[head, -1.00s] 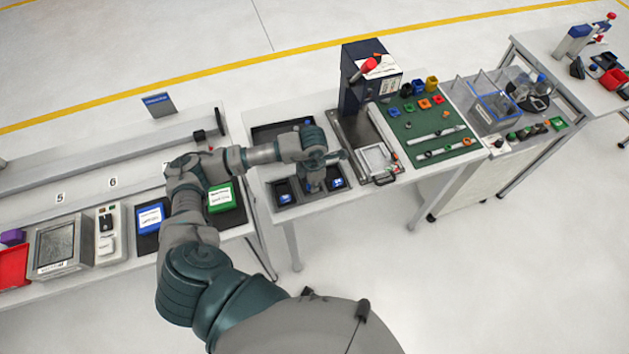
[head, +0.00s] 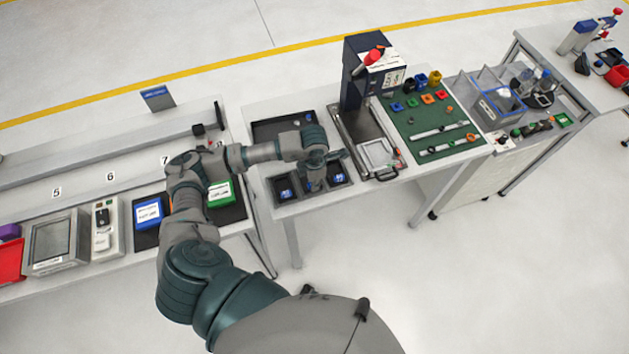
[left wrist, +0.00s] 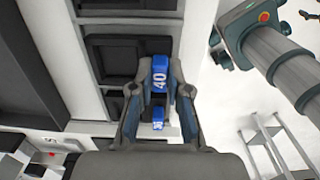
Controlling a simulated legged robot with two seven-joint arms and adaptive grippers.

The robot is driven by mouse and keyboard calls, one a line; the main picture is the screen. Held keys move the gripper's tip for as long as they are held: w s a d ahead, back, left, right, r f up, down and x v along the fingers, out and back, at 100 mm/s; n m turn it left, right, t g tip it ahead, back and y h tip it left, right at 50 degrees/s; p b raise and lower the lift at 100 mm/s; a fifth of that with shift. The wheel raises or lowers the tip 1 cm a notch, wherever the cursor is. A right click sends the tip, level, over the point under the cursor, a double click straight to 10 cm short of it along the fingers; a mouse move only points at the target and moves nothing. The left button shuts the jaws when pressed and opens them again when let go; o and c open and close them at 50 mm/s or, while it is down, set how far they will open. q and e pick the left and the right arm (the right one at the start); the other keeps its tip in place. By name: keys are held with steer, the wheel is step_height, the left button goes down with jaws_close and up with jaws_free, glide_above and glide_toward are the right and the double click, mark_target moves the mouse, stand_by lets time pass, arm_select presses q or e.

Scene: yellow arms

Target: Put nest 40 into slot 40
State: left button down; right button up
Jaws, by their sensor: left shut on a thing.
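My left gripper (head: 313,184) is above the middle of a dark three-slot tray (head: 313,205) on the centre table. In the left wrist view its fingers (left wrist: 158,110) are shut on a blue nest marked 40 (left wrist: 160,75). A smaller-looking blue piece (left wrist: 157,124) shows between the fingers; its label is too small to read. A dark, empty recess (left wrist: 116,58) lies beside the held nest. In the head view, blue pieces sit in the left slot (head: 285,192) and right slot (head: 338,178). The gripper hides much of the middle slot, and slot numbers cannot be read.
A dark press (head: 366,75) stands behind and right of the tray. A green board (head: 430,120) with coloured parts lies farther right. Blue (head: 149,213) and green (head: 220,194) boxes stand on the left bench. The floor in front is clear.

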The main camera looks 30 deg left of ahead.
arm_select(q)
steer(key=shift+f, duration=0.25)
steer(key=c, duration=1.1)
jaws_free()
steer(key=shift+d, duration=0.1)
steer(key=shift+o, duration=0.2)
step_height(320, 180, up, 12)
